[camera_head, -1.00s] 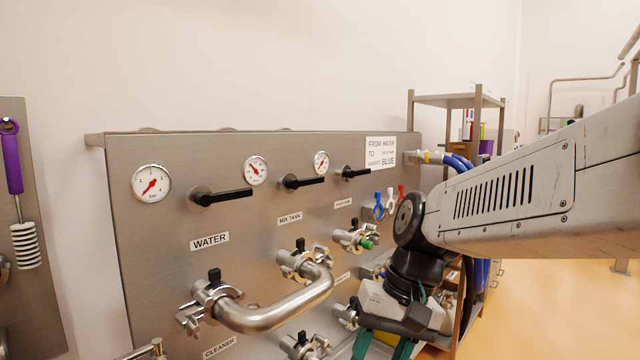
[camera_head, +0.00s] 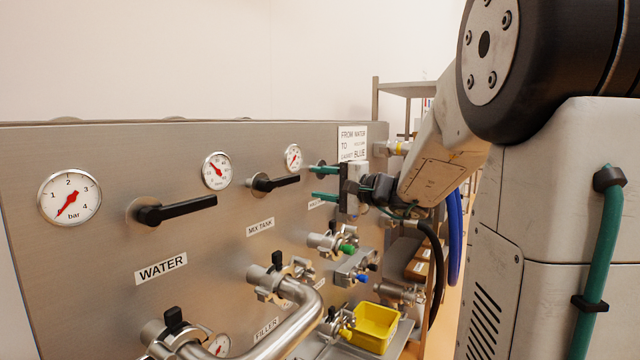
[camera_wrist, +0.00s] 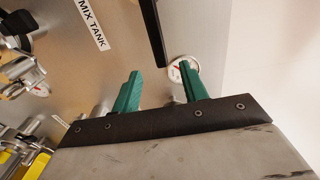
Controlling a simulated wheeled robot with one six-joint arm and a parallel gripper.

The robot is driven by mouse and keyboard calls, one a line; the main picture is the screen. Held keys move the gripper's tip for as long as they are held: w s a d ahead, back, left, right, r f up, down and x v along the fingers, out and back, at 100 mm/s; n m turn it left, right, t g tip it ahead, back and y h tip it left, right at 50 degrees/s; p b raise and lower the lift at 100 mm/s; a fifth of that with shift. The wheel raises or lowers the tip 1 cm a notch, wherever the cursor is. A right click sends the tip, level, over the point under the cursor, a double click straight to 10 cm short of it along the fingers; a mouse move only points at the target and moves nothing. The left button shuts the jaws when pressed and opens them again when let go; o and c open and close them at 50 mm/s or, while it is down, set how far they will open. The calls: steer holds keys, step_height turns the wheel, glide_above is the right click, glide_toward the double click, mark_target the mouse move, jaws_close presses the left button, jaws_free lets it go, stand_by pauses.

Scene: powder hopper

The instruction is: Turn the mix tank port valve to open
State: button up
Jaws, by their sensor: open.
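The mix tank port valve has a black lever handle (camera_head: 274,183) on the steel panel, lying nearly level above the MIX TANK label (camera_head: 260,227). In the wrist view the lever (camera_wrist: 152,32) comes down from the top edge, its end in line with the gap between my fingers. My gripper (camera_head: 313,182), with two green fingers, is open and empty just right of the lever's free end. The wrist view shows my gripper (camera_wrist: 159,68) with its fingers spread, one to each side of the lever's line. I cannot tell the depth between fingers and lever.
The water valve lever (camera_head: 178,209) is to the left. Round gauges (camera_head: 217,171) sit above the levers. A bent steel pipe (camera_head: 295,310) and clamped ports (camera_head: 335,243) stick out below. A yellow bin (camera_head: 374,326) stands at lower right. A sign (camera_head: 353,143) is above my gripper.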

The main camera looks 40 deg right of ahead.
mark_target(292, 181)
steer(key=x, duration=0.4)
steer(key=a+x, duration=0.1)
steer(key=x, duration=0.3)
steer(key=shift+s+a, duration=0.2)
steer(key=shift+s, duration=0.05)
steer(key=shift+w+a, duration=0.2)
steer(key=shift+w, duration=0.45)
jaws_close()
